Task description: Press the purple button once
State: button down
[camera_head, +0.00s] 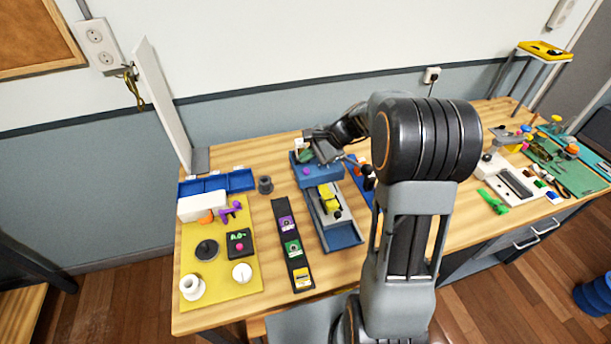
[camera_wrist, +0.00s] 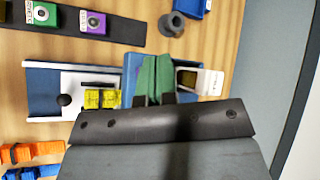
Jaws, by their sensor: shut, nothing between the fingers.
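The purple button block (camera_head: 286,223) is at the far end of a black strip (camera_head: 279,206) on the table, with a small pale round button on its top. It also shows in the wrist view (camera_wrist: 93,22) at the upper left, uncovered. A green block (camera_head: 292,248) and a yellow block (camera_head: 302,279) share the strip. My gripper (camera_head: 304,155) is to the right of and beyond the purple block, over the blue tray unit. In the wrist view its fingers (camera_wrist: 154,80) are together and empty, with green strips at their ends. The gripper does not touch the purple block.
A blue and grey tray unit (camera_head: 346,235) with a yellow piece stands right of the strip. A grey cylinder (camera_head: 265,185) and blue bins (camera_head: 238,180) are behind-left. A yellow mat (camera_head: 217,273) with several items lies left. Bare wood surrounds the strip.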

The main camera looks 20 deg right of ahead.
aim_at(307, 171)
jog(key=shift+f+b, duration=0.45)
jog(key=shift+f, duration=0.5)
jog(key=shift+f, duration=0.15)
dwell(1.2)
jog(key=shift+f+b, duration=0.25)
jog(key=shift+b, duration=0.05)
jog(key=shift+f+b, duration=0.45)
jog(key=shift+f, duration=0.1)
dwell(0.8)
jog(key=shift+r, duration=0.1)
jog(key=shift+r+p, duration=0.75)
jog(key=shift+r, duration=0.15)
jog(key=shift+r+p, duration=1.9)
jog(key=shift+r, duration=0.65)
